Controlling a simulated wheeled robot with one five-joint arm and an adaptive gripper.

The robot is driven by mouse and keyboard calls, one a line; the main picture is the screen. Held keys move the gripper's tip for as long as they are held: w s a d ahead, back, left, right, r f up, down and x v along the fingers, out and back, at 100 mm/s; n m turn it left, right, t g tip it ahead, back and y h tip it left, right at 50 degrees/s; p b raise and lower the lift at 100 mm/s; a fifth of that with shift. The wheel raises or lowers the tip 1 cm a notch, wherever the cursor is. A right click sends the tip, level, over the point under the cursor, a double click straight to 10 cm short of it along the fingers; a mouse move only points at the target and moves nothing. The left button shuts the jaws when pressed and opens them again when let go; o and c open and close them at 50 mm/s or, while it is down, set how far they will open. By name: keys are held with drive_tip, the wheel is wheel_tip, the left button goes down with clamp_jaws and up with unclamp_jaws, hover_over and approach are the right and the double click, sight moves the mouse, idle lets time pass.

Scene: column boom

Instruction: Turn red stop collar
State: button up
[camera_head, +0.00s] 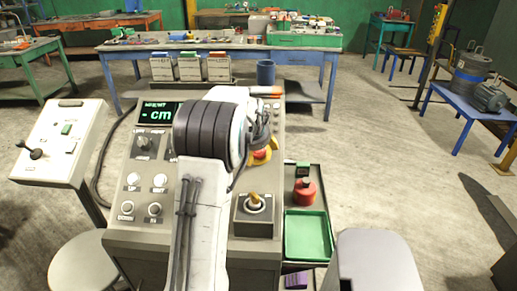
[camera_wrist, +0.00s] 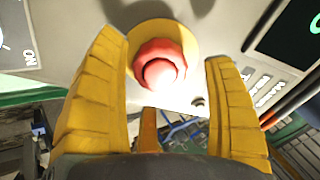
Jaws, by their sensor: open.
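The red stop collar (camera_wrist: 160,62) sits on a round yellow plate (camera_wrist: 176,28) on the console face in the wrist view. My gripper (camera_wrist: 166,52) is open, with one yellow finger on each side of the collar. A gap shows between each finger and the red. I cannot tell how far the fingertips are from the panel. In the head view my arm hides most of this area. Only a bit of red and yellow shows just right of my wrist, by my gripper (camera_head: 260,157).
A side panel (camera_head: 60,142) is at left.

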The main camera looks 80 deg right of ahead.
drive_tip(key=shift+x, duration=1.05)
drive_tip(key=shift+c, duration=0.3)
drive_tip(key=c, duration=1.1)
